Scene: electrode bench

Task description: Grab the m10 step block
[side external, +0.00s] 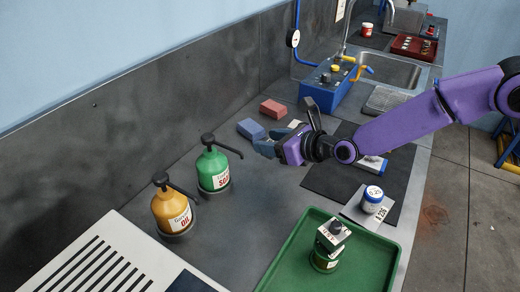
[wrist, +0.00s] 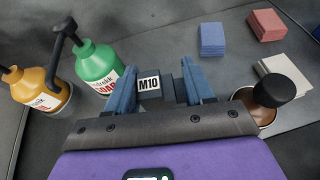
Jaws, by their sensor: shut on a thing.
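The m10 step block (wrist: 149,84) is a dark grey stepped piece with a white "M10" label. It is between the two blue fingers of my gripper (wrist: 168,85) in the wrist view, with a finger at each side. My gripper is shut on it. In the side external view my gripper (side external: 264,149) points left over the bench, right of the green soap bottle (side external: 213,170). The block cannot be made out there. How high it is above the bench is hard to tell.
An orange oil bottle (side external: 171,211) stands left of the soap bottle. A blue block (side external: 251,129) and a red block (side external: 272,109) lie behind my gripper. A green tray (side external: 285,260) holds a jar with a labelled grey block (side external: 333,235) on top. A white jar (side external: 372,199) stands nearby.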

